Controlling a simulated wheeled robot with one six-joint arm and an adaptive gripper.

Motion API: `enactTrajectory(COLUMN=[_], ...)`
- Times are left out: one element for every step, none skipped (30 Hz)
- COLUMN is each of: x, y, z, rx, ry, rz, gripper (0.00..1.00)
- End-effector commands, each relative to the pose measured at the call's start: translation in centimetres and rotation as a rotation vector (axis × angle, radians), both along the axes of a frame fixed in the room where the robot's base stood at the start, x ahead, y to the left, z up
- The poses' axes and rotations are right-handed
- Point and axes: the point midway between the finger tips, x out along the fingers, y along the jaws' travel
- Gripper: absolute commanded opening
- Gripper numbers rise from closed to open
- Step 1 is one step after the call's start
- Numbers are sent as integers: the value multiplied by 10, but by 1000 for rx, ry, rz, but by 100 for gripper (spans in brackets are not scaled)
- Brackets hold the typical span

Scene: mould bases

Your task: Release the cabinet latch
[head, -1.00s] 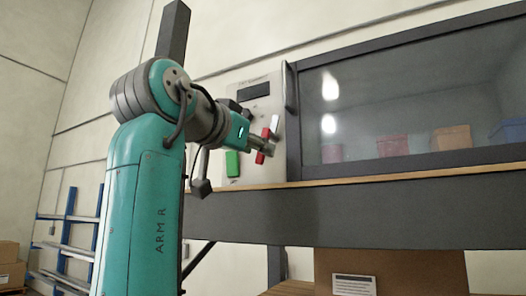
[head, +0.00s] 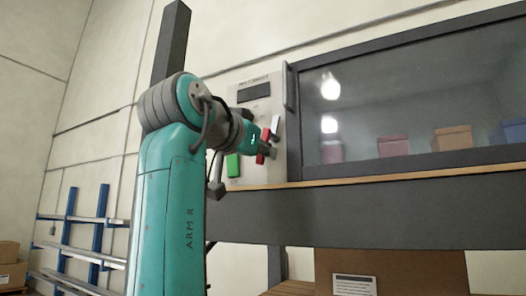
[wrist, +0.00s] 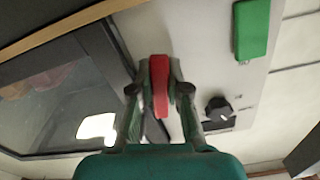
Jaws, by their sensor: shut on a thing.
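A pale control panel (head: 240,113) stands left of the glass-fronted cabinet (head: 360,175). Which part is the latch cannot be read. My gripper (head: 268,150) is at the red lever. In the wrist view my gripper (wrist: 160,88) is shut on the red lever (wrist: 160,90), one finger on each side. The green switch (wrist: 251,28) and a black knob (wrist: 220,110) are clear of the fingers. The fingers partly hide the panel.
A dark handle bar (head: 289,88) stands at the cabinet frame's left edge. Several coloured boxes, such as the orange one (head: 453,138), sit behind the glass. A wooden-edged counter (head: 350,183) runs below. Blue shelving (head: 95,235) and cardboard boxes (head: 10,262) are at the left.

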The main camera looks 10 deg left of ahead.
Motion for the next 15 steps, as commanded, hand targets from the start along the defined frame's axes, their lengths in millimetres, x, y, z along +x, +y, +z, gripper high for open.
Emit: enactTrajectory(x=[0,0,0,-1,-1,-1,-1,-2,-2,-2,-3,-3,-3,-3,-3], y=[0,-1,-2,-2,-3,-4,-5,-5,-6,-7,-7,-8,-8,-8,-9], z=[0,0,-1,-1,-1,-1,-1,-2,-2,-2,-2,-2,-2,-2,-2], rx=[-9,-19,-38,-55,-77,-106,-128,-148,-175,-191,-207,-224,-234,-242,-249], ry=[3,7,14,21,29,39,47,55,64,71,76,83,87,90,93], rz=[0,-1,-1,-1,-1,0,0,0,0,0,0,0,0,0,0], gripper=[0,0,0,0,0,0,0,0,0,0,0,0,0,0,0])
